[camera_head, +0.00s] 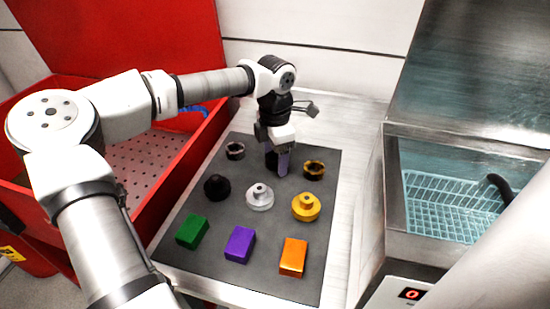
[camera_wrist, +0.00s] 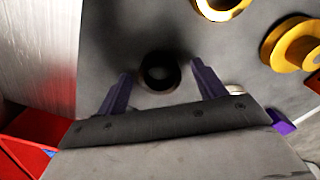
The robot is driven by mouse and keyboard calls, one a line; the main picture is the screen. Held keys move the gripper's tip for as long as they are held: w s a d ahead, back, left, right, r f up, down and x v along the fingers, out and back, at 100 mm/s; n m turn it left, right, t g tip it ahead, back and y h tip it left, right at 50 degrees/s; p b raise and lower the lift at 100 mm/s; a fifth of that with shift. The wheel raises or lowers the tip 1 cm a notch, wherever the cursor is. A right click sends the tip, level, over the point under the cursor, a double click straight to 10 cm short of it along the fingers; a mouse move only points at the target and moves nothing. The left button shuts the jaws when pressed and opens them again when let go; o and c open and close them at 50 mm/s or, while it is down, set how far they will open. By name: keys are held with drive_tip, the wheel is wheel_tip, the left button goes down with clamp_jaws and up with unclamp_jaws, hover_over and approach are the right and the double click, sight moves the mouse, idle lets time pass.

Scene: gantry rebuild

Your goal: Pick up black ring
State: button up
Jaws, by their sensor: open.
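A black ring (camera_wrist: 160,72) lies on the dark grey mat, between the tips of my two purple fingers in the wrist view. My gripper (camera_wrist: 162,70) is open, with a finger on each side of the ring and visible gaps. Whether the fingertips have come down to the ring's level is hard to tell. In the head view my gripper (camera_head: 279,165) points down over the back middle of the mat (camera_head: 190,257) and largely hides that spot.
A dark ring (camera_head: 235,150) and a gold-black ring (camera_head: 314,170) flank my gripper. Black (camera_head: 216,187), silver (camera_head: 260,198) and gold (camera_head: 305,207) flanged parts stand in front. Green (camera_head: 193,231), purple (camera_head: 240,244) and orange (camera_head: 293,257) blocks lie nearest. A red bin (camera_head: 205,140) stands left.

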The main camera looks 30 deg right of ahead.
drive_tip(key=c, duration=1.2)
drive_tip(key=shift+o, duration=0.2)
